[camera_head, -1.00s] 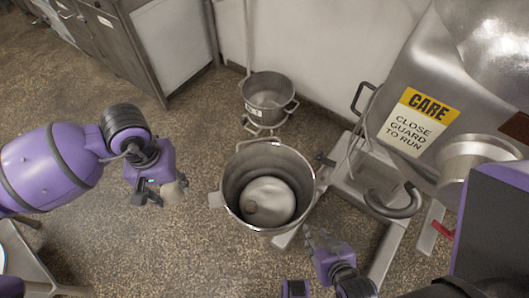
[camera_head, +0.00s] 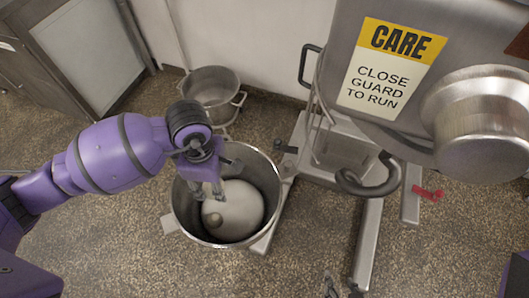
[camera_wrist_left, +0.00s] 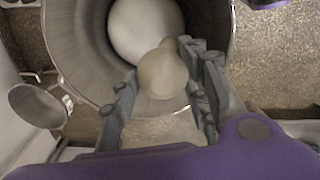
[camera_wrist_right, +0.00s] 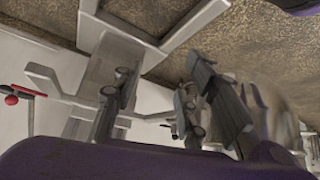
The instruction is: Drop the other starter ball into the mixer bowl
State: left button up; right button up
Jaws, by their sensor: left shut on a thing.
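The steel mixer bowl (camera_head: 176,212) stands on the floor with a large pale dough mass (camera_head: 238,205) inside. A small starter ball (camera_head: 213,219) lies on that dough. My left gripper (camera_head: 207,190) is over the bowl's opening, pointing down. In the left wrist view, the other starter ball (camera_wrist_left: 162,75) is between its fingers, and it is shut on it. The gripper hides this held ball in the head view. My right gripper (camera_wrist_right: 160,90) has its fingers apart with nothing between them; only a part shows at the bottom edge of the head view.
A smaller steel pot (camera_head: 212,90) stands behind the bowl near the wall. The mixer (camera_head: 395,75), with its CARE sign and curved hook (camera_head: 368,185), stands at the right. The speckled floor is clear in front of the bowl.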

pick_arm(q)
notch_tip(320, 180, down, 8)
jog(key=w+n+b, duration=0.1)
jog(key=n+b, duration=0.3)
jog(key=b, duration=0.2)
jog(key=shift+w+d+f+n, duration=0.15)
jog(key=shift+w+d+n, duration=0.15)
jog(key=shift+d+n, duration=0.15)
jog(key=o, duration=1.3)
notch_tip(320, 180, up, 12)
jog(key=shift+r, duration=0.1)
